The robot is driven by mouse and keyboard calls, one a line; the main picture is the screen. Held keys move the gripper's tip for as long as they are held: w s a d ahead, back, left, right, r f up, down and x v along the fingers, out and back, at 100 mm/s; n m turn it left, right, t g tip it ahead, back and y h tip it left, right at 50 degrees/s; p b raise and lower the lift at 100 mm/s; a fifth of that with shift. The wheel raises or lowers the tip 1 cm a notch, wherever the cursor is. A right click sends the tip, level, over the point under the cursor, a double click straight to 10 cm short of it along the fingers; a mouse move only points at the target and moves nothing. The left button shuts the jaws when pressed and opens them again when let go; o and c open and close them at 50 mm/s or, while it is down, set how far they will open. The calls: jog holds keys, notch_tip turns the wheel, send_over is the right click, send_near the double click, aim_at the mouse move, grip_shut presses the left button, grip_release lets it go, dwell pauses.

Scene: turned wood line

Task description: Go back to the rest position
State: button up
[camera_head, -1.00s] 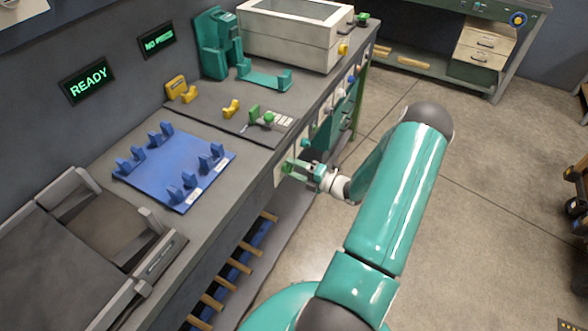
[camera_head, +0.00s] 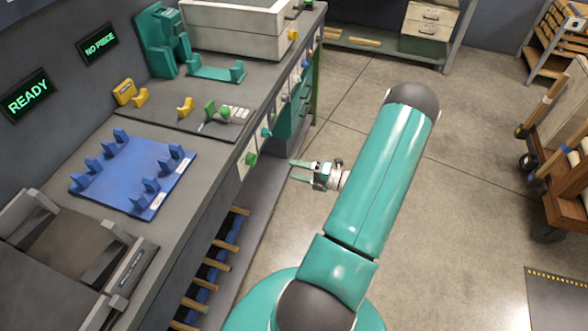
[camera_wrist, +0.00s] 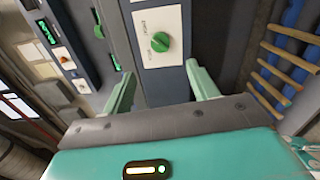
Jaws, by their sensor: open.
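My gripper (camera_head: 303,171) is at the end of my teal arm, in front of the bench front and apart from it. Its jaws are open and empty. In the wrist view the two pale green fingers (camera_wrist: 160,90) are spread, and a white plate with a green knob (camera_wrist: 160,42) shows beyond and between them. The same green knob (camera_head: 251,159) shows on the bench front in the head view, left of the gripper.
The bench (camera_head: 200,225) runs along the left, with a blue rack (camera_head: 120,175) on top. Wooden rods (camera_head: 215,268) lie on a lower shelf. A wheeled wooden cart (camera_head: 570,165) stands at the right. The floor (camera_head: 470,215) between is clear.

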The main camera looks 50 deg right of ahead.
dwell(0.4)
jog(key=w+a+r+n+g+y, duration=0.25)
jog(key=a+r+n+g, duration=0.45)
jog(key=a+r+n, duration=0.35)
jog(key=w+a+r+n+g+y, duration=0.1)
jog(key=w+a+r+n+g, duration=0.2)
jog(key=a+r+n+g, duration=0.7)
jog(key=s+a+r+n+t+h, duration=0.2)
jog(key=s+a+r+n+h, duration=0.2)
jog(key=n, duration=1)
jog(key=s+a+r+n+t+h, duration=0.3)
jog(key=s+a+r+n+h, duration=0.2)
jog(key=a+r+n, duration=0.4)
jog(key=a+n, duration=0.2)
jog(key=n, duration=0.3)
jog(key=shift+s+a+r+t+h, duration=0.2)
jog(key=shift+s+a+t+h, duration=0.05)
jog(key=shift+a+t+h, duration=0.1)
jog(key=shift+n, duration=0.25)
jog(key=c, duration=0.5)
